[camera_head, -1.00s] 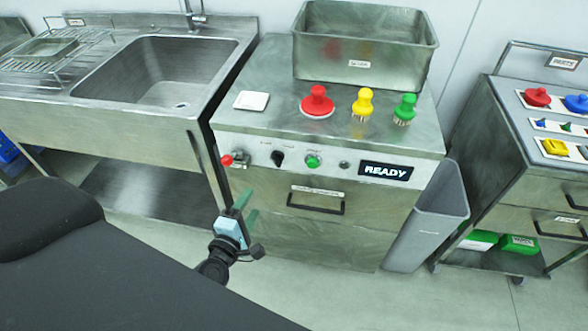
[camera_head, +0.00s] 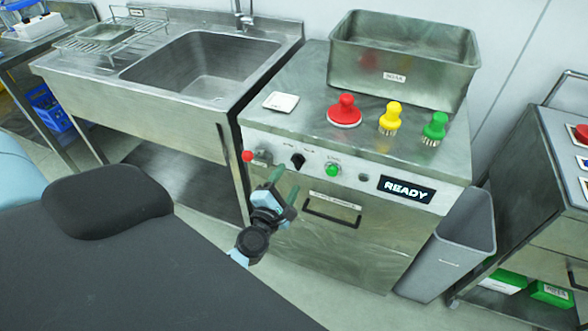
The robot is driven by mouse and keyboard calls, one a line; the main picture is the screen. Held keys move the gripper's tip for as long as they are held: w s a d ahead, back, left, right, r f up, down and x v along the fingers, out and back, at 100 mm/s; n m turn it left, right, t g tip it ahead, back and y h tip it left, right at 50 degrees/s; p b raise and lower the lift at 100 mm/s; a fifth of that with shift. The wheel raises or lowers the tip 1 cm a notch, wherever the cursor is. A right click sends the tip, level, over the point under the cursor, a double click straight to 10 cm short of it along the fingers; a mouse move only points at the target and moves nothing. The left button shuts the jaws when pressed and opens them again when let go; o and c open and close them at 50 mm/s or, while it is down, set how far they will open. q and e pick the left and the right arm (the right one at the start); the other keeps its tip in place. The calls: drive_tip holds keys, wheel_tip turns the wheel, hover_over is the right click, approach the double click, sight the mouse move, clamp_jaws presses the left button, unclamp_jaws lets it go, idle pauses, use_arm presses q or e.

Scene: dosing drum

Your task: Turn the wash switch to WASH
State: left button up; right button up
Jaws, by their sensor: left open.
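The wash switch is a black rotary knob (camera_head: 298,160) on the front panel (camera_head: 352,177) of the steel cabinet. A red-tipped lever (camera_head: 248,156) sits to its left and a green button (camera_head: 333,170) to its right. The small lettering around the knob is too small to read. My left gripper (camera_head: 284,184) is open and empty, its greenish fingers pointing up, just below and left of the knob in the picture. I cannot tell whether it touches the panel. My right gripper is not in view.
A display (camera_head: 406,189) reads READY. A drawer handle (camera_head: 332,212) is below the panel. A sink (camera_head: 200,65) is left, a grey bin (camera_head: 452,245) right.

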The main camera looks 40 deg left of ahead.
sight(296, 165)
use_arm(q)
drive_tip(key=shift+x, duration=2.6)
drive_tip(key=c, duration=1)
